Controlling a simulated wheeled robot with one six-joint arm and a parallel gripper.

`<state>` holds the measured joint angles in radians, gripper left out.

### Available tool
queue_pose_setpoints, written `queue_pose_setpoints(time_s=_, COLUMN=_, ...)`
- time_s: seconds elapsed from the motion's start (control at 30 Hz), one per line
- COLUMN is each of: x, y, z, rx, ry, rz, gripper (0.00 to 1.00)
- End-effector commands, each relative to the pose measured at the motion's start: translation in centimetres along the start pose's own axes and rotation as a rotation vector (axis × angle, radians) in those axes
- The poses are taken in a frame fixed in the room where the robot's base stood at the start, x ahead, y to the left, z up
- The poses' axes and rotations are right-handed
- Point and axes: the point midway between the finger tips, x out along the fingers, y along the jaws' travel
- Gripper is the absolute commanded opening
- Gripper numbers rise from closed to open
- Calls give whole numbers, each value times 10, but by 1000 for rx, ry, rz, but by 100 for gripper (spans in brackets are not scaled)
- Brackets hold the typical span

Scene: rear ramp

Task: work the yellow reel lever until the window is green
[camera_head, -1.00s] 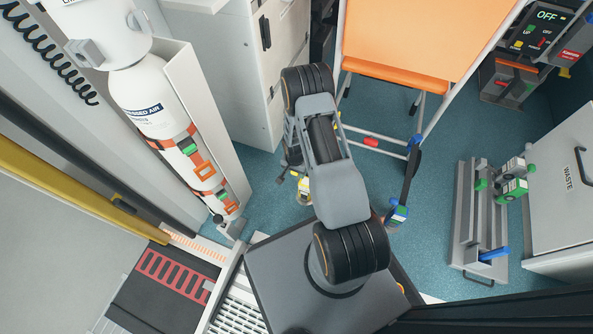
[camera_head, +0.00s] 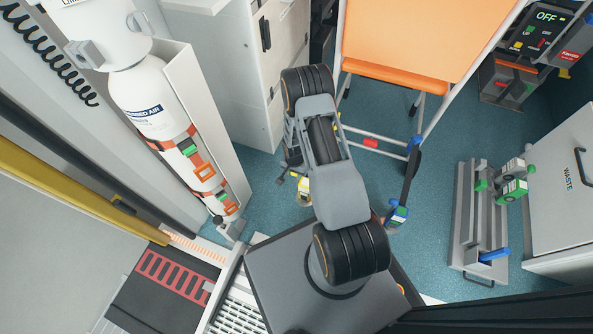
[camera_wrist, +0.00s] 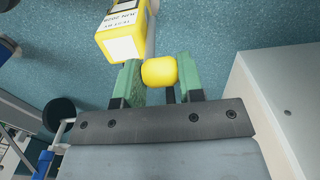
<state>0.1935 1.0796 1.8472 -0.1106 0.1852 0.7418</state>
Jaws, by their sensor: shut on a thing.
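The yellow end of the reel lever (camera_wrist: 159,71) sits between the two green-padded fingers of my gripper (camera_wrist: 158,80) in the wrist view. My gripper is shut on it. The yellow reel body (camera_wrist: 124,34) is just above and left of it, with a printed label. A square window (camera_wrist: 122,49) on its near face looks white, not green. In the head view a small yellow part of the reel (camera_head: 304,190) shows beside my arm. My arm hides most of the lever and gripper there.
A white cabinet (camera_wrist: 277,100) stands close to the right of my gripper in the wrist view. Blue floor lies between.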

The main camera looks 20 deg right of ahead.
Motion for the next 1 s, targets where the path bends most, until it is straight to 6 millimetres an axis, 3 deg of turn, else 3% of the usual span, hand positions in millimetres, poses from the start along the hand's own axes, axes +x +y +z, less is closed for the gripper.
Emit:
queue_pose_setpoints(time_s=0.47, x=0, y=-2, z=16, rx=-5, ry=-3, rz=-1, gripper=0)
queue_pose_setpoints(time_s=1.0, x=16, y=0, z=62, rx=-27, ry=-16, rz=-9, gripper=0)
